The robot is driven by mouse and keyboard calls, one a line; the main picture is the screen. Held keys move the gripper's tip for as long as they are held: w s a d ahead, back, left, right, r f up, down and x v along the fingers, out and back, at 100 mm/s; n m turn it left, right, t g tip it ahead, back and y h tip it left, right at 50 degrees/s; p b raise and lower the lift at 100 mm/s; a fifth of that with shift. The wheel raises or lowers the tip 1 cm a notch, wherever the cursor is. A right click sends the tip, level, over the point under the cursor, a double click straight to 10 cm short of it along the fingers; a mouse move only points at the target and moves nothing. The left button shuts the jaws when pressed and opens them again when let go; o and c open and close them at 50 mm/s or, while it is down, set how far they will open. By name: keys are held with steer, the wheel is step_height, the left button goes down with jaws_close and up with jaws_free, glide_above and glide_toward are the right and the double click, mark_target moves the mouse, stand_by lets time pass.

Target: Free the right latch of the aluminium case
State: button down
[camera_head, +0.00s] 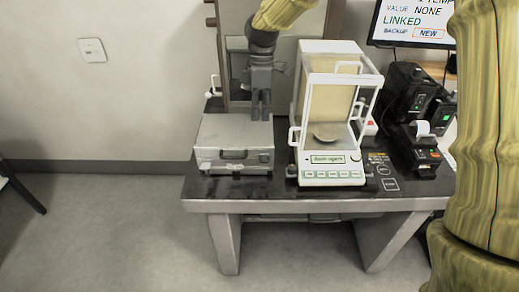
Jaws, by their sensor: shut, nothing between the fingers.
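The aluminium case (236,135) is a grey metal box on the left part of the dark table. Its lid looks closed, with a dark handle in the middle of the front face. The right latch (264,158) is a small detail on the front, right of the handle; its state is too small to tell. A left latch (205,165) shows at the front left. My gripper (261,117) points down with its fingers shut and empty. In the picture its tips overlap the case's back right part; whether they touch it I cannot tell.
A balance (333,174) with a white-framed glass draft shield stands close right of the case. Black devices (413,90) and a small printer (421,150) stand further right. A monitor (416,22) is behind.

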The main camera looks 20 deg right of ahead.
mark_target(259, 154)
steer(key=s+f+p, duration=0.1)
steer(key=f, duration=0.3)
steer(key=f+p, duration=0.1)
steer(key=f, duration=0.4)
steer(key=s+a+f+p, duration=0.1)
steer(key=f, duration=0.3)
steer(key=shift+s+f+p, duration=0.3)
steer(key=shift+f, duration=0.1)
steer(key=shift+f, duration=0.15)
steer(key=shift+s+r+t, duration=0.2)
steer(key=shift+s+t, duration=0.05)
steer(key=shift+t, duration=0.05)
steer(key=shift+w+f+b, duration=0.1)
steer(key=shift+f+b, duration=0.1)
steer(key=shift+b, duration=0.15)
